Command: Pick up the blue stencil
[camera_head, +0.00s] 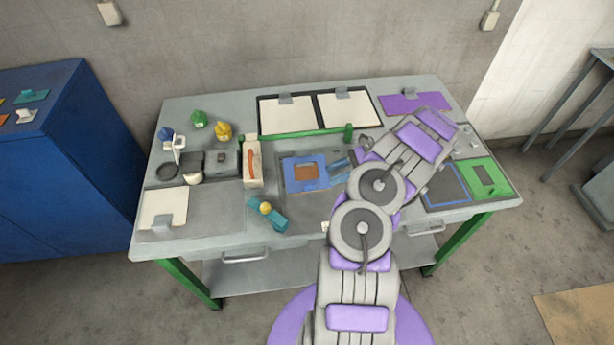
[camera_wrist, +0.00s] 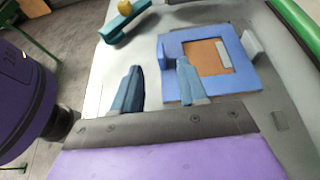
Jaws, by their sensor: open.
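The blue stencil (camera_head: 288,174) is a flat square frame lying on the grey workbench, with a brown panel showing through its opening. In the wrist view the stencil (camera_wrist: 240,80) lies ahead, with a small upright blue tab on its left side. My gripper (camera_head: 340,170) is open and empty just right of the stencil in the head view. In the wrist view the gripper (camera_wrist: 160,66) has its two blue fingers apart. The right finger overlaps the stencil's near edge in the picture; the left finger is outside its left side. Contact cannot be told.
A teal tool with a yellow knob (camera_head: 267,213) lies near the stencil. A green rail (camera_head: 300,135) runs behind, and a white and orange box (camera_head: 252,165) stands left. A green stencil (camera_head: 492,180) and a purple sheet (camera_head: 400,104) lie right.

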